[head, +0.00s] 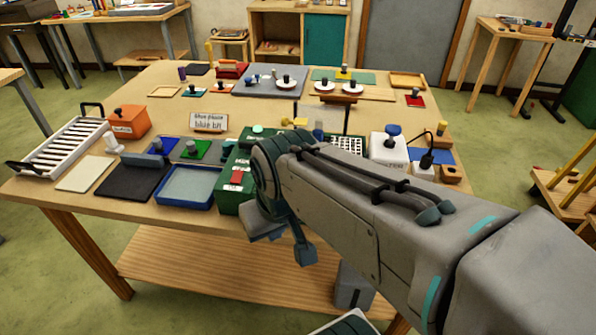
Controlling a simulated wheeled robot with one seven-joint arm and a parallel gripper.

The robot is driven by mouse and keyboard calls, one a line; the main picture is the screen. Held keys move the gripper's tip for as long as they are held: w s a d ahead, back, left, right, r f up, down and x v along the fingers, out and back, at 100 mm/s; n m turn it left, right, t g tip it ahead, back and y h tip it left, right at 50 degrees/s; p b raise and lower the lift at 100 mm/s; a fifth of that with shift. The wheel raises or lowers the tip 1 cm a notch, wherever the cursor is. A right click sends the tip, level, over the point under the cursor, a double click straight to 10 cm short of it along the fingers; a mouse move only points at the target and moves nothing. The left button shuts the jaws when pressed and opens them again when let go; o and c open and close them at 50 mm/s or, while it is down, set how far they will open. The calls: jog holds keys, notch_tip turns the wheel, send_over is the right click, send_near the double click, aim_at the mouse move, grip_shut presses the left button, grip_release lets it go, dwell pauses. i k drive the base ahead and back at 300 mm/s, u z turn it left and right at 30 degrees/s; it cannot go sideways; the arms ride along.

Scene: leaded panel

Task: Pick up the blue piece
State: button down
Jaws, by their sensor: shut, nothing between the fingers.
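A flat blue piece with a small knob (162,144) lies on the table's left part, beside a green piece with a dark knob (192,149). Another flat blue thing (444,156) lies at the right, partly hidden by nearby items. A small label card (208,121) stands behind the left pieces; its text seems to name a blue piece. My gripper (304,250) hangs low at the table's front edge, right of and nearer than the left blue piece, apart from it. It is shut and empty; my arm hides much of it.
A blue-rimmed tray (187,202), a black mat (131,181) and a green box (236,198) line the front edge. A white rack (63,150) and an orange box (129,122) stand left. A white block with a blue knob (390,148) stands right. My arm covers the front right.

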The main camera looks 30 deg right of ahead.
aim_at(163, 147)
jog(key=z, duration=0.4)
jog(key=i, duration=0.35)
jog(key=z, duration=0.35)
jog(key=k, duration=1.3)
jog(key=u, duration=0.7)
jog(key=i, duration=0.55)
jog(key=u, duration=1)
jog(key=i, duration=0.8)
jog(key=z, duration=0.4)
jog(key=i, duration=0.8)
jog(key=z, duration=0.75)
